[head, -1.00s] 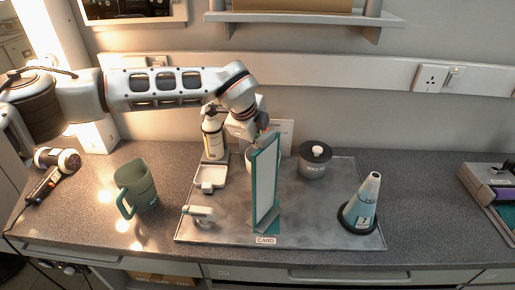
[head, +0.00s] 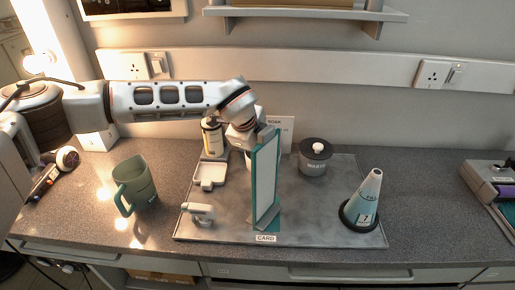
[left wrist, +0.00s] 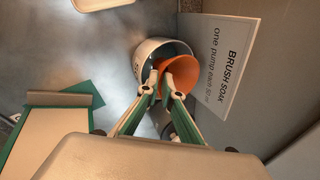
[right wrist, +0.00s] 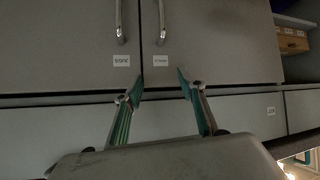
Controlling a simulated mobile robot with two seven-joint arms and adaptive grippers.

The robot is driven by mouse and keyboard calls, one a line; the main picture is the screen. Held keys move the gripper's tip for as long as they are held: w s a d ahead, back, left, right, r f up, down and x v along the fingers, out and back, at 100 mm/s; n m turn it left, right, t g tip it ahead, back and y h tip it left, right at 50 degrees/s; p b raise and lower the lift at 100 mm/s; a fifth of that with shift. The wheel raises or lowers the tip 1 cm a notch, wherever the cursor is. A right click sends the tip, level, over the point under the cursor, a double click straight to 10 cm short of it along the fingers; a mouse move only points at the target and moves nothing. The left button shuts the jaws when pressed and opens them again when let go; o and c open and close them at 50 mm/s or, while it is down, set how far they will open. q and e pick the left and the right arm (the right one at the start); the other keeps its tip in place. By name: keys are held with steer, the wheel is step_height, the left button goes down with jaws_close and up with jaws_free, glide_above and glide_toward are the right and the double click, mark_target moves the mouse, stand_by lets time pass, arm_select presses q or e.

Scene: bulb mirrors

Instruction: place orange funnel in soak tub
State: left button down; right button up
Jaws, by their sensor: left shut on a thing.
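The orange funnel (left wrist: 181,76) shows in the left wrist view, its wide rim at the mouth of the white soak tub (left wrist: 146,49). The funnel overlaps the tub's opening; I cannot tell whether it touches the tub floor. My left gripper (left wrist: 162,84) is shut on the funnel. In the head view the left gripper and funnel are hidden behind the upright green-framed panel (head: 265,178), and only a sliver of the tub (head: 248,160) shows. My right gripper (right wrist: 161,77) is open and empty, facing grey cabinet doors, and is out of the head view.
A "BRUSH SOAK" card (left wrist: 229,62) stands close beside the tub. On the grey tray (head: 318,225) are a dark waste pot (head: 314,160), a teal cone (head: 366,198), a pump bottle (head: 213,138) and a white dish (head: 210,175). A green mug (head: 137,188) stands left of the tray.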

arm_select(q)
steer(key=c, duration=2.2)
jaws_free()
steer(key=shift+c, duration=0.2)
steer(key=v, duration=1.3)
steer(key=shift+w+r, duration=0.25)
steer(key=shift+d, duration=0.15)
steer(key=shift+f, duration=0.1)
